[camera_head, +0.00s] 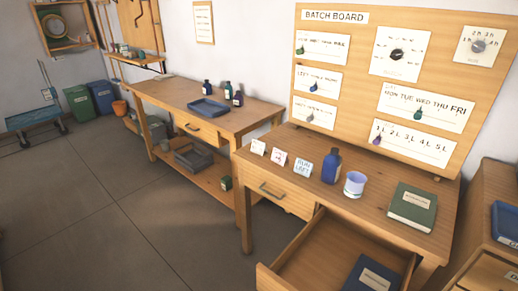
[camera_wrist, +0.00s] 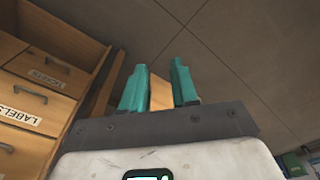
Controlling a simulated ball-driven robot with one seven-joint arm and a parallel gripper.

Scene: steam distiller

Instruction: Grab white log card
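Three small cards stand in a row on the near wooden desk in the head view: a left card (camera_head: 258,147), a middle card (camera_head: 280,158) with reddish marks, and a right card (camera_head: 302,166) with blue lettering. Their print is too small to tell for sure which is the white log card. My gripper (camera_wrist: 160,78) shows only in the wrist view, with its two teal fingers spread apart over the floor. A piece of wood shows between the fingers, seemingly behind them. No card shows in the wrist view.
A blue bottle (camera_head: 331,166), a pale cup (camera_head: 354,184) and a green book (camera_head: 412,206) stand right of the cards. An open drawer (camera_head: 310,262) with a dark blue book (camera_head: 372,275) juts out below. The batch board (camera_head: 380,80) rises behind. Open floor (camera_head: 130,215) lies left.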

